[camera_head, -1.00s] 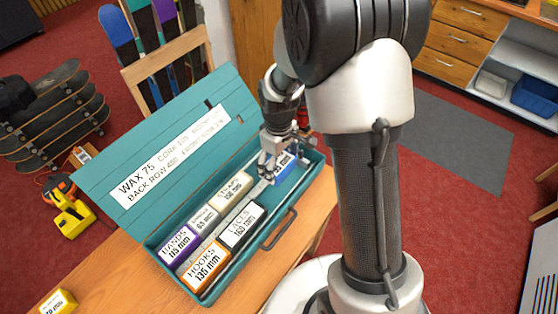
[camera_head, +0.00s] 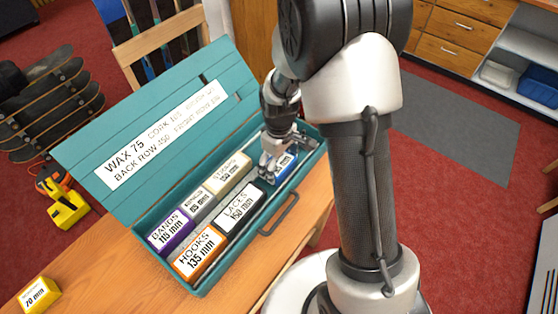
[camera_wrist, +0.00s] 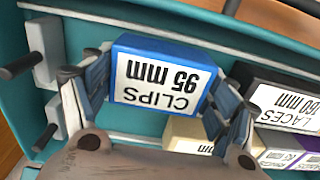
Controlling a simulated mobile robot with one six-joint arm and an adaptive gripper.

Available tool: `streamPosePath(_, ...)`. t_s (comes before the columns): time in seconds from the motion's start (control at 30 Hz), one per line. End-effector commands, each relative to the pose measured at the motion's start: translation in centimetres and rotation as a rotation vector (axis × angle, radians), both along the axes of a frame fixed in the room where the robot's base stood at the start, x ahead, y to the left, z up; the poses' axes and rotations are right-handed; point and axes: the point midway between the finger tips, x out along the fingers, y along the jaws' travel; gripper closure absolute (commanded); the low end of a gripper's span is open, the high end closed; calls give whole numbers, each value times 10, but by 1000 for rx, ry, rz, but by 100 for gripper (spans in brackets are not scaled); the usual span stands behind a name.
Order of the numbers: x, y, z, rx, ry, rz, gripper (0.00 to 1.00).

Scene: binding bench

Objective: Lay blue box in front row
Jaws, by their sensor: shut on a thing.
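The blue box, labelled CLIPS 95 mm (camera_wrist: 160,78), is between the fingers of my gripper (camera_wrist: 158,100) in the wrist view. In the head view the blue box (camera_head: 287,163) is partly hidden by my gripper (camera_head: 273,160), at the right end of the teal case (camera_head: 199,285). It lines up with the front row, beyond the black LACES box (camera_head: 239,208) and the orange HOOKS box (camera_head: 197,253). A gap shows between it and the LACES box in the wrist view (camera_wrist: 285,103). I cannot tell whether it touches the case floor.
The back row holds a purple BANDS box (camera_head: 170,231), a grey box (camera_head: 199,204) and a cream box (camera_head: 229,173). The open lid (camera_head: 150,130) stands behind. A yellow box (camera_head: 38,295) lies on the bench at left. Dark pegs on pale blocks (camera_wrist: 40,60) show in the wrist view.

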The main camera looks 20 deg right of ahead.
Motion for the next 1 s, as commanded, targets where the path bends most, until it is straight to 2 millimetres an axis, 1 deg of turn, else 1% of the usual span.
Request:
streamPosePath(0.03, 0, 0, -3, 0, -1, 0, 48)
streamPosePath(0.43, 0, 0, -2, 0, -1, 0, 48)
streamPosePath(0.8, 0, 0, -8, 0, -1, 0, 48)
streamPosePath(0.83, 0, 0, -7, 0, -1, 0, 20)
streamPosePath(1.0, 0, 0, -7, 0, -1, 0, 9)
